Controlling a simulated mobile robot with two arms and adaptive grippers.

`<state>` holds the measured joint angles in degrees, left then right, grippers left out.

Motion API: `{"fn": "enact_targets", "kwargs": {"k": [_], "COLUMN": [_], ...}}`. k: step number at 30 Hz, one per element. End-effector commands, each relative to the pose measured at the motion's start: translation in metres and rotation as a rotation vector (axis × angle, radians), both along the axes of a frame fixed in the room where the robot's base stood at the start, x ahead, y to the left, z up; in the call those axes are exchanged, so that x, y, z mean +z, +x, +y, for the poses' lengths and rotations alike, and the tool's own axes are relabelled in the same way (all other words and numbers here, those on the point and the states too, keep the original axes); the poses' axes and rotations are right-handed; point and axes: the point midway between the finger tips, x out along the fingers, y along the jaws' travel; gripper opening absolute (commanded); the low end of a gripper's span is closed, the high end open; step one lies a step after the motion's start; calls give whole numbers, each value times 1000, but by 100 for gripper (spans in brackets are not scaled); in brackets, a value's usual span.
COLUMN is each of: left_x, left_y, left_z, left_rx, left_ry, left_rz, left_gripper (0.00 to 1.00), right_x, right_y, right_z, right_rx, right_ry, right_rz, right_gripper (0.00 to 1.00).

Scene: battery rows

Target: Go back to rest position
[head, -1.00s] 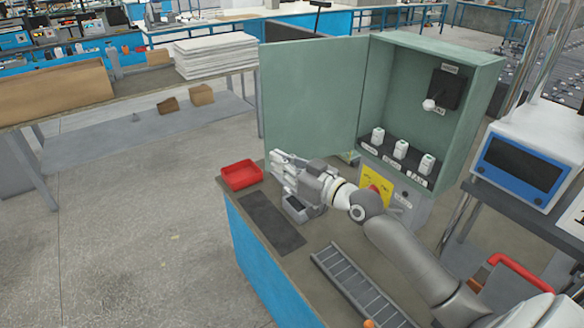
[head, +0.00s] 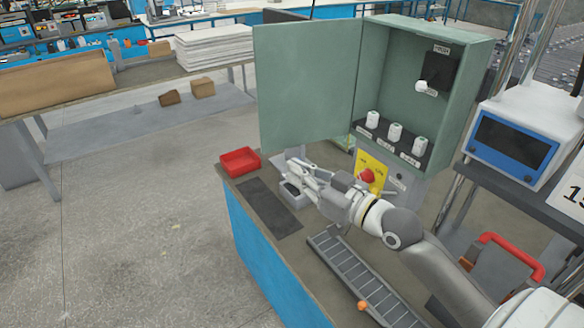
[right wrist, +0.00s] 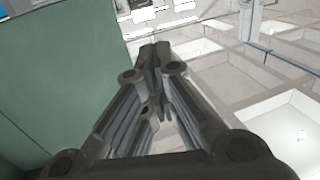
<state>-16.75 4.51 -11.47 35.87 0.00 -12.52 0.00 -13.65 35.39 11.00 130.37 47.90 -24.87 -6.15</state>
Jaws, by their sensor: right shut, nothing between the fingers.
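My right gripper (head: 292,166) is shut and empty. It hangs above the back part of the bench, in front of the open green cabinet (head: 388,75) and over a small grey container (head: 296,198), which it partly hides. In the right wrist view its fingertips (right wrist: 154,50) meet, with nothing between them. A green panel (right wrist: 55,70) fills the left of that view and pale ceiling panels fill the right. My left gripper is not in view.
On the bench are a red tray (head: 240,168), a dark mat (head: 268,208) and a grey slotted rack (head: 350,263). The cabinet door (head: 305,85) stands open. A white-and-blue instrument (head: 525,140) stands at the right, with a red handle (head: 513,253) below it.

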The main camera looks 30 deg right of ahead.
Motion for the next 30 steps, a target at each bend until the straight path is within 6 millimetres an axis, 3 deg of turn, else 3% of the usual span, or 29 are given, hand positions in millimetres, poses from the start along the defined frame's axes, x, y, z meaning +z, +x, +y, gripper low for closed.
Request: {"fn": "enact_targets", "kwargs": {"k": [3, 8, 11, 14, 18, 21, 25, 30], "left_x": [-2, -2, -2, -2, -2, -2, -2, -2], "left_y": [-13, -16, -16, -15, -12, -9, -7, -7], "left_z": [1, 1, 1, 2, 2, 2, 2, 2], "left_rx": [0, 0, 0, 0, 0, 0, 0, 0], "left_ry": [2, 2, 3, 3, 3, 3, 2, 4], "left_rz": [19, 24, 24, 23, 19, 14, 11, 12], "left_gripper": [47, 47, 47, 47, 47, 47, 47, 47], "right_x": [0, -2, -23, -67, -148, -195, -234, -261], "right_y": [-4, -5, -9, -24, -66, -104, -152, -208], "right_z": [1, 1, 8, 23, 46, 57, 66, 71], "right_rx": [1, 0, 1, 0, -17, -40, -77, -128], "right_ry": [-1, -2, -19, -62, -151, -209, -265, -313], "right_rz": [0, 7, 64, 196, 468, 660, 866, 1082], "right_gripper": [0, 0, 0, 0, 0, 0, 0, 0]}}
